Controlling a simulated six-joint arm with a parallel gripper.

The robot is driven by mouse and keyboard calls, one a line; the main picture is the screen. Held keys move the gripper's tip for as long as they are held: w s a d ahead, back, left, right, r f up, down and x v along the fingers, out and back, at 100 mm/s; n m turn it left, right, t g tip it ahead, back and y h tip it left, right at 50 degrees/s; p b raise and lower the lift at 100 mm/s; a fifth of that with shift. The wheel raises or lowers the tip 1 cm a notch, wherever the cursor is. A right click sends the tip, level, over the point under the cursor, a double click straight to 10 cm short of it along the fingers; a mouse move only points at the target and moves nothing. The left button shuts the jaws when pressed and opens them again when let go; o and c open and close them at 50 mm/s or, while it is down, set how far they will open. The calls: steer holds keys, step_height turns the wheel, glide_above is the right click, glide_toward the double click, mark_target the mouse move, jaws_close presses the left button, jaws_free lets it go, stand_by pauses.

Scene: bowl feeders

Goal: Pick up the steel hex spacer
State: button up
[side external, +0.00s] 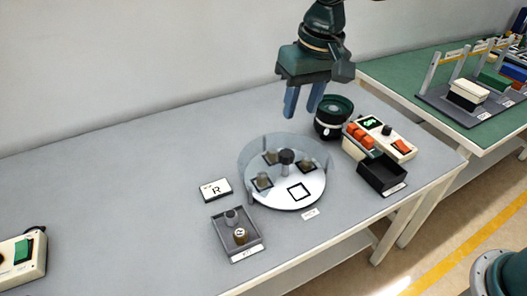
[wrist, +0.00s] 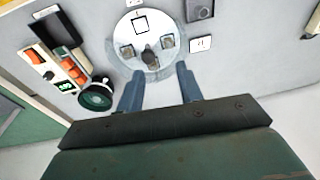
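A dark knob (side external: 286,157) stands at the centre. One nest outline (side external: 299,191) is empty. The wrist view shows the disc (wrist: 146,40) with two grey parts, left (wrist: 127,51) and right (wrist: 167,41). My gripper (side external: 301,115) is open and empty, high above the disc's back side; its fingers also show in the wrist view (wrist: 159,85).
A clear guard (side external: 246,158) curves around the disc's back. A grey tray (side external: 254,248) holds a grey part and a brass-coloured part. A card marked R (side external: 215,190), a round black-and-green device (side external: 333,117), a control box (side external: 401,148) and a black bin (side external: 382,174) stand nearby.

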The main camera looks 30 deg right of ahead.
steer(key=w+a+f+g, duration=0.1)
steer(key=w+a+f, duration=0.2)
steer(key=a+f, duration=0.45)
glide_above(230, 214)
step_height(230, 214, down, 6)
steer(key=shift+f+g+h, duration=0.2)
steer(key=shift+g+h, duration=0.1)
steer(key=shift+h, duration=0.1)
steer(key=shift+f, duration=0.1)
steer(key=shift+f, duration=4.2)
steer(key=shift+f, duration=2.6)
jaws_close()
